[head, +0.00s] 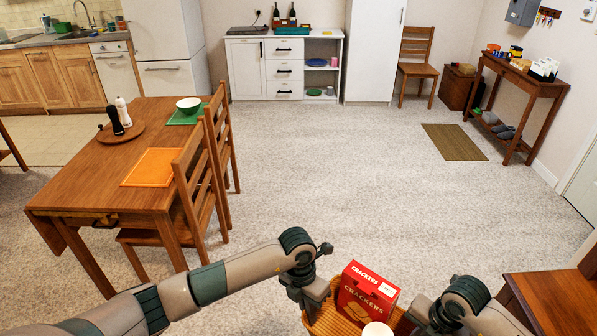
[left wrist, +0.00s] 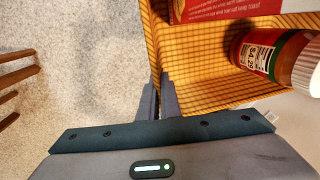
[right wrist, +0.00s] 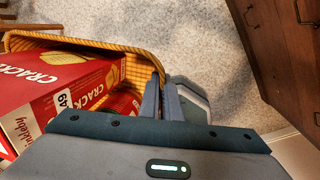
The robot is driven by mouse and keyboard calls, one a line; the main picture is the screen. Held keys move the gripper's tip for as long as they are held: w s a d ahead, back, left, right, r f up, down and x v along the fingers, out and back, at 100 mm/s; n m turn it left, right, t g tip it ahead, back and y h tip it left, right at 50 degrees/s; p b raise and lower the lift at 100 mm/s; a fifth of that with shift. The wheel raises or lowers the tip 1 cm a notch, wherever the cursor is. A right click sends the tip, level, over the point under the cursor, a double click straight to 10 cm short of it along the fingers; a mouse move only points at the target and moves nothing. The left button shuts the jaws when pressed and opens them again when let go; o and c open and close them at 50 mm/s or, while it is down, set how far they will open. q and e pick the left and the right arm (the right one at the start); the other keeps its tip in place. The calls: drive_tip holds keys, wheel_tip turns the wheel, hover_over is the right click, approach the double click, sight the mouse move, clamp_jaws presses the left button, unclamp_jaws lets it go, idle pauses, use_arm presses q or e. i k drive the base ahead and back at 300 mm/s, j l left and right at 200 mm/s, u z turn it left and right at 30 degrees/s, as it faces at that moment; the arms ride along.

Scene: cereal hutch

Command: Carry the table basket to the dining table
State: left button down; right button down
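The table basket (head: 330,322) is woven and yellow-orange, at the bottom of the head view, held up between my two arms. It holds a red crackers box (head: 366,295) and a jar with a white lid (head: 377,330); the jar's label shows in the left wrist view (left wrist: 268,55). My left gripper (left wrist: 158,100) is shut on the basket's left wall. My right gripper (right wrist: 163,95) is shut on the basket's right wall. The dining table (head: 85,185) stands at the left, apart from the basket. Most of the basket's lower part is hidden.
On the table are an orange placemat (head: 153,167), a green placemat with a white bowl (head: 189,104), and a round tray with two mills (head: 121,132). Chairs (head: 195,185) stand along its right side. A brown cabinet (head: 555,300) is close at right. The middle floor is clear.

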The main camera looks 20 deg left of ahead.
sight(88, 178)
drive_tip(key=u, duration=1.35)
drive_tip(key=i+j, duration=0.4)
drive_tip(key=j, duration=0.15)
drive_tip(key=i+j, duration=0.8)
drive_tip(key=j, duration=0.25)
drive_tip(key=i+j, duration=0.4)
drive_tip(key=j, duration=0.15)
drive_tip(key=i+j, duration=0.4)
drive_tip(key=j, duration=0.15)
